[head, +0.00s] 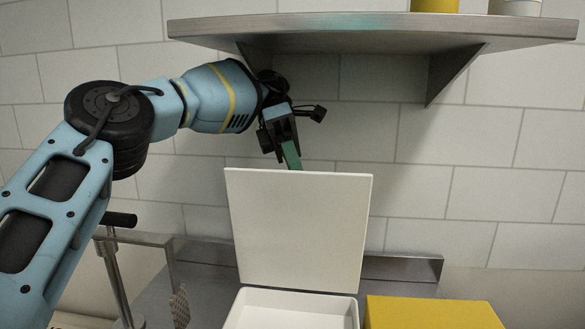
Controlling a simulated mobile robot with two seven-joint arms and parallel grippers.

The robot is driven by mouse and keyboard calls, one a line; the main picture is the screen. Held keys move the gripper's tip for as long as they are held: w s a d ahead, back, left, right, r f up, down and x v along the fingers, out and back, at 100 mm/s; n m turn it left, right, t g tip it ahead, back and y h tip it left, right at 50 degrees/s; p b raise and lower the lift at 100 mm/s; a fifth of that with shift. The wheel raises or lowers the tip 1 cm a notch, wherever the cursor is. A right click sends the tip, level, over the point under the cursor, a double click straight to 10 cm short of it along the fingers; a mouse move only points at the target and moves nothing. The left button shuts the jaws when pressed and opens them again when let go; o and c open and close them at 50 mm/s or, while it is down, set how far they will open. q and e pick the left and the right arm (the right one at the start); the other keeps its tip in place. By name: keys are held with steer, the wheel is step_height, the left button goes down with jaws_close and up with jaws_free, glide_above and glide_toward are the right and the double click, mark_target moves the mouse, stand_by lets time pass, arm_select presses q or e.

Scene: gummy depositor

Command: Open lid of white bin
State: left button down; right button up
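The white bin (290,295) stands at the bottom middle of the head view, with its front part cut off by the frame. Its white lid (300,228) stands nearly upright at the back edge of the bin, and the inside shows as empty where visible. My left gripper (291,155) is just above the lid's top edge, pointing down. A green fingertip shows behind or at that edge; I cannot tell whether it touches the lid. Its finger spacing is not clear. My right gripper is not in view.
A yellow box (430,313) stands right of the bin. A metal shelf (370,32) on the tiled wall hangs above my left gripper and carries a yellow container (435,5). A metal stand with a black handle (120,219) is at the left.

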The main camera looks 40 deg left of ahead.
arm_select(q)
steer(key=shift+w+a+f, duration=0.15)
steer(key=shift+f, duration=0.35)
steer(key=shift+w+a+f, duration=0.1)
steer(key=shift+w+f, duration=0.05)
steer(key=shift+f, duration=0.3)
steer(key=c, duration=1.5)
jaws_free()
steer(key=shift+w, duration=0.1)
steer(key=shift+o, duration=0.6)
steer(key=shift+w+a, duration=0.15)
steer(key=shift+r, duration=0.3)
steer(key=shift+s, duration=0.25)
